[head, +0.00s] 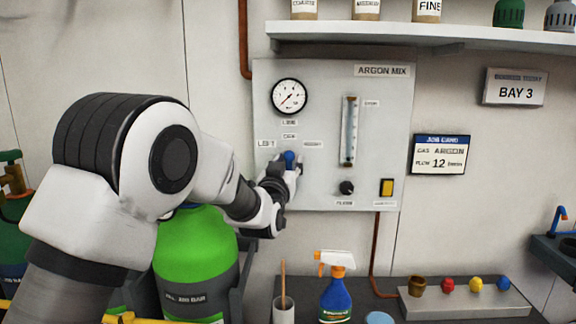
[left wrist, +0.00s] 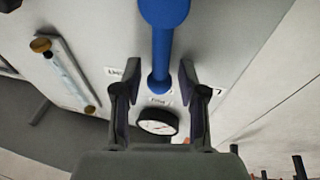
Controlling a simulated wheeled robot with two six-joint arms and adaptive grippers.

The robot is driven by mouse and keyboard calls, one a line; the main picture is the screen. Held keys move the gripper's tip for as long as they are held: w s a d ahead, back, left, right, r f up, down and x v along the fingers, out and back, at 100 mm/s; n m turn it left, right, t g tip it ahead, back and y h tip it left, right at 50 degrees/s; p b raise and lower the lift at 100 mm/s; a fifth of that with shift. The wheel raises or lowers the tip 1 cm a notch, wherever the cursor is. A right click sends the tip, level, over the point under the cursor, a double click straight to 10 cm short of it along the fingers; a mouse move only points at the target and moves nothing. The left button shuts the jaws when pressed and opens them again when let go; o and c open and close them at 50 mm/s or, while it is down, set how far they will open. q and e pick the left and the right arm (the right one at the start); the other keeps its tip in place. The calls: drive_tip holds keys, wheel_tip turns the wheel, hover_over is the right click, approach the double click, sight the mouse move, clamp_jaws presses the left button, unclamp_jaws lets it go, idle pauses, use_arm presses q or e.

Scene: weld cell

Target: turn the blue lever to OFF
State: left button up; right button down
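The blue lever (head: 289,156) is on the grey ARGON MIX panel (head: 335,190), below the round gauge (head: 290,96). Small labels stand around it: LEFT (head: 266,143), one above that seems to read OFF (head: 289,136), and RIGHT (head: 313,144). My left gripper (head: 290,168) is at the lever and partly hides it, so its direction is unclear in the head view. In the left wrist view the blue lever (left wrist: 162,50) runs between the two spread fingers of my left gripper (left wrist: 160,72), with a gap on each side. My right gripper is not in view.
A flow tube (head: 349,131), a black knob (head: 346,187) and a yellow switch (head: 387,188) are on the panel's right side. A green cylinder (head: 197,250) stands below my left arm. A spray bottle (head: 336,290) and a cup (head: 284,310) stand on the bench below.

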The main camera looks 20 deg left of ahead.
use_arm(q)
drive_tip(key=shift+f, duration=0.1)
drive_tip(key=v, duration=1.2)
